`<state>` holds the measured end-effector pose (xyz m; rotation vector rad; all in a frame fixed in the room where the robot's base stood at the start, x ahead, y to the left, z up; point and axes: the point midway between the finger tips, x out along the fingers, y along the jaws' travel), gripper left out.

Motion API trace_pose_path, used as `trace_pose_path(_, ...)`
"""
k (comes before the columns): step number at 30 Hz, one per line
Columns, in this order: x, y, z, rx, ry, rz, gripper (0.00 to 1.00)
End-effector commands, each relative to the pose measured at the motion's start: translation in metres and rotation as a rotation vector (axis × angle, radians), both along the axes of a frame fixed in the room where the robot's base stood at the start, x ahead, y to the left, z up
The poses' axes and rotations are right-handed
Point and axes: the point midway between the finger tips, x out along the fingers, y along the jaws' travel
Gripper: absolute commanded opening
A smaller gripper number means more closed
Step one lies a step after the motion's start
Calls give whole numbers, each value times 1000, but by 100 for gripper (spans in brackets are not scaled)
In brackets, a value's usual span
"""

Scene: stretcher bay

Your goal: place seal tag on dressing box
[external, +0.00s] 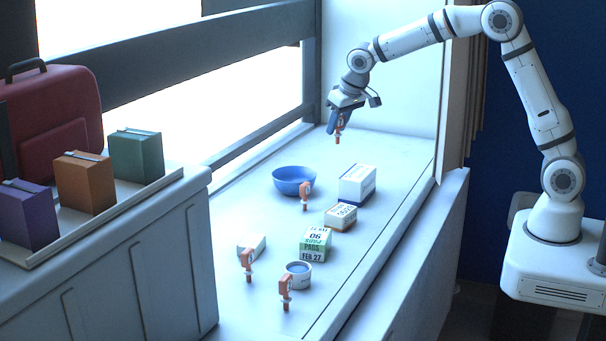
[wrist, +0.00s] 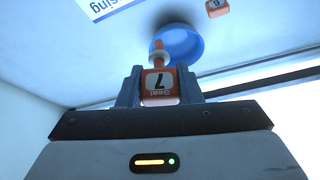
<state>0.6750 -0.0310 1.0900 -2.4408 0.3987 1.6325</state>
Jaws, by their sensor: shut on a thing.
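My gripper (external: 339,128) is shut on an orange seal tag (external: 338,136) and holds it in the air above the far part of the white surface. In the wrist view the tag (wrist: 159,84) sits between the fingers and reads "Seal" and 7, upside down in the picture. A white box with a blue lower band (external: 357,183) stands below and to the right of my gripper in the external view. In the wrist view a white box (wrist: 104,6) with lettering ending in "ssing" shows at the top edge, apart from the held tag; most of it is cut off.
A blue bowl (external: 294,181) stands left of the white box. Other orange tags stand at the bowl (external: 305,196) and nearer the front (external: 247,264) (external: 286,291). A small carton (external: 341,216), a green-and-white pads box (external: 316,244) and a cup (external: 298,273) stand closer.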

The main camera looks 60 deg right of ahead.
Motion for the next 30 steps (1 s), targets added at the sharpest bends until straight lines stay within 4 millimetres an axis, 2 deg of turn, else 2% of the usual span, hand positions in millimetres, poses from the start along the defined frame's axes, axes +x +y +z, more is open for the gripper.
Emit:
trace_pose_path(1,-12,-15,3,0,-1,-22,11)
trace_pose_path(3,-26,-30,6,0,-1,-42,11)
trace_pose_path(7,-41,-46,9,0,-1,-64,11)
trace_pose_path(9,-45,-49,3,-1,2,-70,11)
trace_pose_path(16,-46,-50,-37,0,4,-70,11)
trace_pose_path(23,-45,-50,-57,-1,2,-69,11)
trace_pose_path(30,-45,-50,-88,-1,2,-69,11)
